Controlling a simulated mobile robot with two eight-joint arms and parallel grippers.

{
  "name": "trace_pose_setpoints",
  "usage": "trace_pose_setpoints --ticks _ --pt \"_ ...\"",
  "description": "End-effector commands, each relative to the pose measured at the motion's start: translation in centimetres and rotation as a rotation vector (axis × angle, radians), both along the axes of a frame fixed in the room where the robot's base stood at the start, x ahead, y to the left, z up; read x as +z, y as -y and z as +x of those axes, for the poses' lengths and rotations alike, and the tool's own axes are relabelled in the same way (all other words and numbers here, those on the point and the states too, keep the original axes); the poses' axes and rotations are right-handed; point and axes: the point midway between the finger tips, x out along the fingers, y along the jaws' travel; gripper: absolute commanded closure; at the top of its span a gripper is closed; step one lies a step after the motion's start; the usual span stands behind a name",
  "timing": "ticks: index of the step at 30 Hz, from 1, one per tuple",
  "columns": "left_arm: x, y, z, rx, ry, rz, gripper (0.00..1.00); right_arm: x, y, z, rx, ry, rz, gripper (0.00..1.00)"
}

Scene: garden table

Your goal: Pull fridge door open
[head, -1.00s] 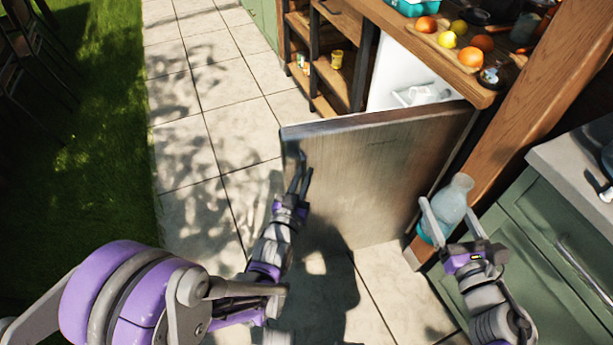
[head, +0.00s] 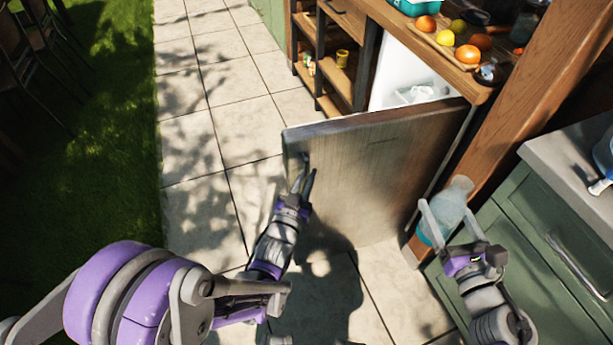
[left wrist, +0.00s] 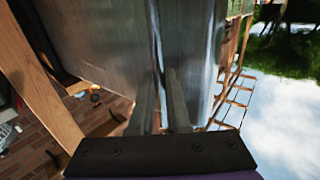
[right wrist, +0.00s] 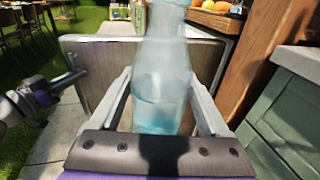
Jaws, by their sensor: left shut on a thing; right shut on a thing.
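The fridge door (head: 375,180) is a grey metal panel standing open, swung out from the counter with its hinge side at the right. My left gripper (head: 303,175) is at the door's free left edge, shut on the door handle (left wrist: 157,45), a thin upright bar between its fingers in the left wrist view. The fingers partly hide the handle. My right gripper (head: 440,222) is shut on a translucent bottle (head: 452,200) with blue liquid, held upright to the right of the door. The bottle fills the middle of the right wrist view (right wrist: 160,80).
The white fridge interior (head: 410,70) shows behind the door. A wooden counter (head: 400,25) with fruit is above it. A wooden post (head: 530,100) and green cabinet (head: 560,220) stand close to my right gripper. Paved floor (head: 210,130) is clear to the left.

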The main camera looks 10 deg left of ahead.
Motion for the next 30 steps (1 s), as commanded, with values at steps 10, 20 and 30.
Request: trace_pose_setpoints --ticks 10,20,30 --pt "0.1 0.2 0.0 -0.003 0.002 0.000 0.55 0.0 0.0 0.0 0.000 0.001 0.001 1.00" --pt "0.0 -0.2 -1.3 -0.001 0.001 0.000 0.55 0.1 0.0 0.0 0.000 0.001 0.001 1.00" --pt "0.0 -1.6 -7.5 -0.002 0.001 0.000 0.55 -0.1 0.0 0.0 0.000 0.000 0.001 1.00"
